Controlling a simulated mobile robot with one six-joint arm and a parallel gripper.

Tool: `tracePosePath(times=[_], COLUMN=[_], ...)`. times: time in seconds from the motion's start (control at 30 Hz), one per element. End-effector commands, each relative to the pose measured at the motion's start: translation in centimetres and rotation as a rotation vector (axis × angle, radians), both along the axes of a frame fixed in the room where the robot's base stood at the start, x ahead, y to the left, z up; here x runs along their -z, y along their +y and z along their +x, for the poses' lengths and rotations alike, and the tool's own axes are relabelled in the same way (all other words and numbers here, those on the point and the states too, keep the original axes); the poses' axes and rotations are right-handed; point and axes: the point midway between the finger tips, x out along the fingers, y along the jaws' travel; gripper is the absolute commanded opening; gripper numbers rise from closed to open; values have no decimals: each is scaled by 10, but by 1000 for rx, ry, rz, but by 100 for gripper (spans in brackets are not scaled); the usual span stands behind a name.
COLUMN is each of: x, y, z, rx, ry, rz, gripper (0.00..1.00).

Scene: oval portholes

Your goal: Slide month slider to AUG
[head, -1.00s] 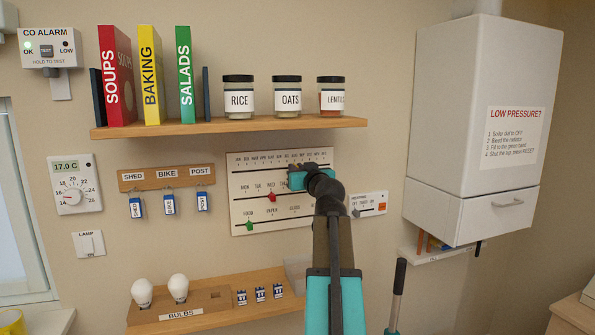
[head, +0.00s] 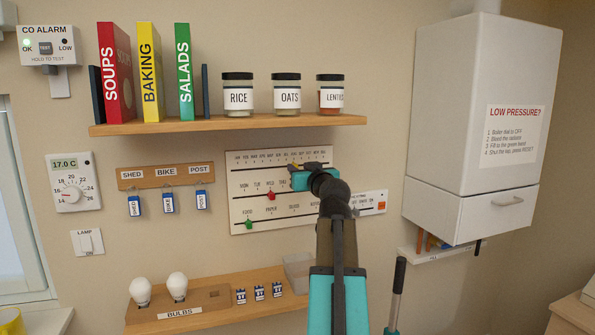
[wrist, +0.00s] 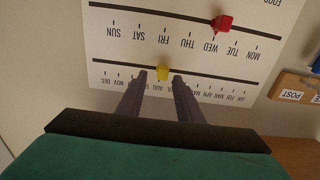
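The month slider is a yellow knob (wrist: 163,72) on the month track of a white panel (head: 244,184). The wrist view shows the panel upside down. The knob stands near the JUL and AUG labels; its exact mark is hard to tell. My gripper (wrist: 160,76) is open, with one dark fingertip on each side of the knob and a small gap showing on both sides. The fingers hide several month labels. In the head view my teal gripper (head: 301,180) covers part of the panel, and the yellow knob (head: 293,166) peeks out at its upper left.
A red knob (head: 271,195) on the weekday track stands near WED, and a green knob (head: 248,224) is at FOOD. A shelf (head: 230,125) with books and jars is above. Key hooks (head: 166,177) hang left; a small switch panel (head: 371,203) is right. A bulb shelf is below.

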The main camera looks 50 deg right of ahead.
Motion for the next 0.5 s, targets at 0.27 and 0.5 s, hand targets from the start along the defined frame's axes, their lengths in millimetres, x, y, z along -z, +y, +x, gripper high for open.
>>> tracePosePath(times=[0.27, 0.5], x=[3, 3], y=[21, 39], z=[-34, -63], rx=[1, 1], ry=[0, -2], rz=[-1, -1], gripper=[33, 33])
